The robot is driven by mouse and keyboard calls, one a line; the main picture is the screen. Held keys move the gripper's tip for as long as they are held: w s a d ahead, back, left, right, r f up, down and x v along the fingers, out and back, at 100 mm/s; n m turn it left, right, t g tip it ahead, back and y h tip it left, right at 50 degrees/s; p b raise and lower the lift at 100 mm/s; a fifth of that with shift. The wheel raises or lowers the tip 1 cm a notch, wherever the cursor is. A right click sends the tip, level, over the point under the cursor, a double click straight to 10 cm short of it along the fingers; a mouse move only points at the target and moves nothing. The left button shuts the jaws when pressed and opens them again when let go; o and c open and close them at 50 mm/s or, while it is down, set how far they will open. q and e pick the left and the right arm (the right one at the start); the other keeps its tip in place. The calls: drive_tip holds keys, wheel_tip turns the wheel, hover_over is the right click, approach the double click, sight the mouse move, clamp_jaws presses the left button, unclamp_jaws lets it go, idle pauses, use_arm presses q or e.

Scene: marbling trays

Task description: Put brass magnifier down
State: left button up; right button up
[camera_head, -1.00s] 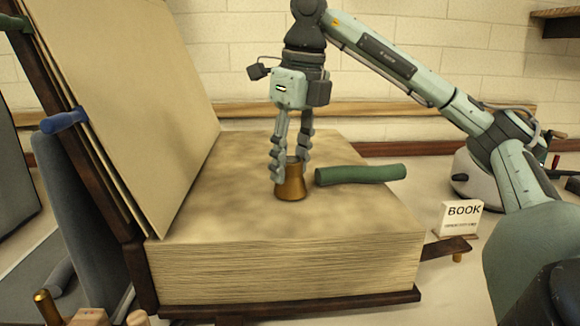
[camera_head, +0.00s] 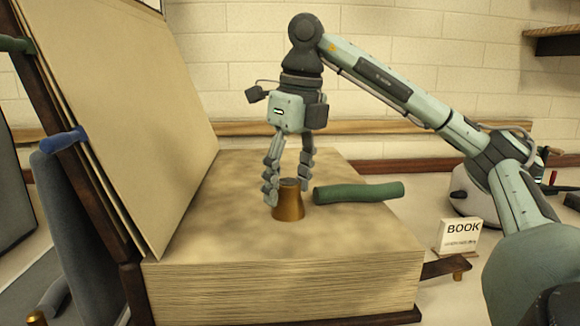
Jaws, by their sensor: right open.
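The brass magnifier (camera_head: 288,205) stands upright on the pages of a large open book (camera_head: 290,285). It is a short brass piece, wider at the bottom. My right gripper (camera_head: 287,189) points down right above it, with its fingers open. The left fingertip overlaps the magnifier's left edge in the picture; the right fingertip is by its upper right side. I cannot tell whether either finger touches it. My left gripper is not in view.
A green cylinder (camera_head: 358,193) lies on the page just right of the magnifier. The book's raised cover (camera_head: 120,110) rises at the left. A BOOK sign (camera_head: 459,238) stands at the right. The front of the page is clear.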

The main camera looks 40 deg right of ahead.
sight(287, 182)
drive_tip(key=r, duration=0.2)
drive_tip(key=r+p, duration=0.1)
drive_tip(key=shift+s+r, duration=0.25)
drive_tip(key=shift+r, duration=0.1)
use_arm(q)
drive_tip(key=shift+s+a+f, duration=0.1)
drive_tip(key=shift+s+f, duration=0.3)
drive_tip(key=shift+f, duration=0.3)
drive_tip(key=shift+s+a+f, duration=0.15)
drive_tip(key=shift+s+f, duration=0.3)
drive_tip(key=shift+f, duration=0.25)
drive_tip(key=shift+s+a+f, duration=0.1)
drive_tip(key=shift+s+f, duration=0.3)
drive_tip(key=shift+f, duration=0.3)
use_arm(e)
wheel_tip(287, 182, up, 8)
drive_tip(key=s, duration=0.1)
drive_tip(key=shift+s+r, duration=0.15)
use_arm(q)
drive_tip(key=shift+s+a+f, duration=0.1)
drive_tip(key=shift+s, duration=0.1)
